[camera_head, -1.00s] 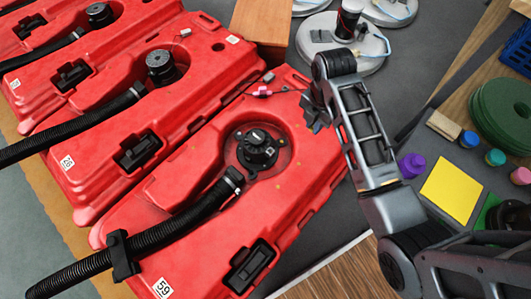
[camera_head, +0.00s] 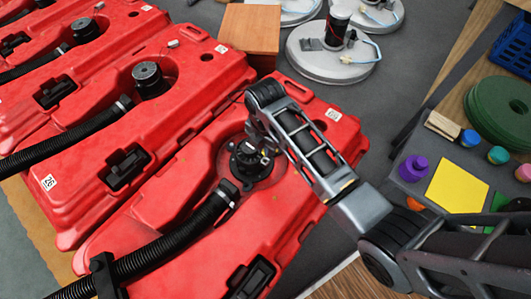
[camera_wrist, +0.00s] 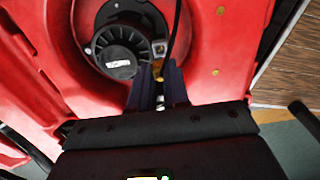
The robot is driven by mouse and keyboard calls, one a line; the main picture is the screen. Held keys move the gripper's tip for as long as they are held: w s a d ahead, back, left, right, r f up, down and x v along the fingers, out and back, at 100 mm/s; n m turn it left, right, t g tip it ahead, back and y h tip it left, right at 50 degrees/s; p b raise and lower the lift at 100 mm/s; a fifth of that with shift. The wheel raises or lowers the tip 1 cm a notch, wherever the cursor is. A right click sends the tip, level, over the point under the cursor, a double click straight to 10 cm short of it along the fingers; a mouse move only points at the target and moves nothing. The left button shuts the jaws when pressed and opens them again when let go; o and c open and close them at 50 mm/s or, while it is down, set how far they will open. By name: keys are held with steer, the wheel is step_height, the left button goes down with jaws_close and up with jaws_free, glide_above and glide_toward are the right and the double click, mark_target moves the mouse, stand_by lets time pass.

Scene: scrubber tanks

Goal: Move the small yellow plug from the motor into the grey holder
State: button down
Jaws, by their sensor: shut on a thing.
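The black round motor (camera_head: 240,165) sits in the recess of the nearest red tank (camera_head: 190,215). It also shows in the wrist view (camera_wrist: 118,52), just beyond my fingertips. My gripper (camera_wrist: 158,72) is at the motor's edge, shut on the small yellow plug (camera_wrist: 158,73), of which only a little shows between the dark fingers. A small grey square part (camera_wrist: 159,48) is on the motor right in front of the fingertips. A thin dark cord runs up from there. I cannot make out the grey holder; my arm covers the tank's far part in the head view.
A black ribbed hose (camera_head: 165,250) joins the motor from the lower left. More red tanks (camera_head: 95,125) stand to the left. A wooden block (camera_head: 250,35) and white round discs (camera_head: 330,55) lie behind. A purple knob (camera_head: 413,168) and a yellow square (camera_head: 457,186) are on the right.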

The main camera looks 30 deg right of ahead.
steer(key=shift+f+b, duration=0.7)
steer(key=shift+f, duration=1.05)
steer(key=shift+f, duration=0.55)
steer(key=c, duration=1.1)
jaws_free()
step_height(320, 180, up, 13)
steer(key=p, duration=0.4)
